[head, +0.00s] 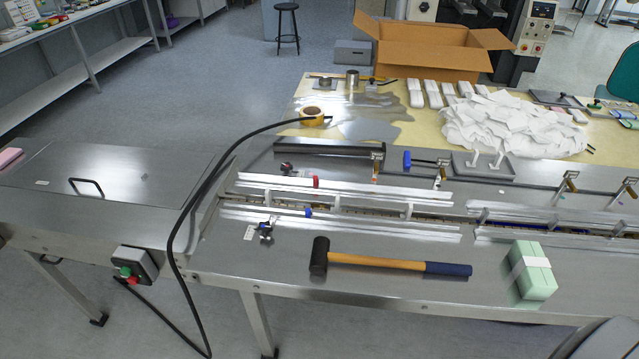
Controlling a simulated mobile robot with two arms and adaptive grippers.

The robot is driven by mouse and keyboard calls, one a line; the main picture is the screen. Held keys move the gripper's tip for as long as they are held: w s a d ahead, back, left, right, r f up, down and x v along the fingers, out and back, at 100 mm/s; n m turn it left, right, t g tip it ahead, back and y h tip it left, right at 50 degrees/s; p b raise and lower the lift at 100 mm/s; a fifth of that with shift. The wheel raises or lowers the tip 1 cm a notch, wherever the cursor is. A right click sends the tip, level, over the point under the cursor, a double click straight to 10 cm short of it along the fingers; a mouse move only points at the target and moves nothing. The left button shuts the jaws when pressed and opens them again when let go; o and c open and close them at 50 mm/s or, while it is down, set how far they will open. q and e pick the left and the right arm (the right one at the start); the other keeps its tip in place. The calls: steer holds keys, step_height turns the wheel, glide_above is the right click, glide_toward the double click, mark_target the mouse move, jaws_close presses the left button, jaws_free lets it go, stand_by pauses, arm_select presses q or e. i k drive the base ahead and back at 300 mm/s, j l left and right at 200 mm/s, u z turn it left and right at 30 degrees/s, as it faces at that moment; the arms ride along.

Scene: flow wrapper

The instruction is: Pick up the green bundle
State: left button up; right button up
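The green bundle (540,284) is a pale green block with a white band around its upper part. It rests on the steel machine table (380,296), near the front edge at the right in the head view. Nothing is touching it from above. Neither of my grippers shows in this view.
A mallet (385,262) with a black head lies left of the bundle. Behind are metal guide rails (340,207). A black cable (192,210) crosses the left side.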

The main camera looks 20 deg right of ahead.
mark_target(532, 273)
steer(key=z, duration=2.2)
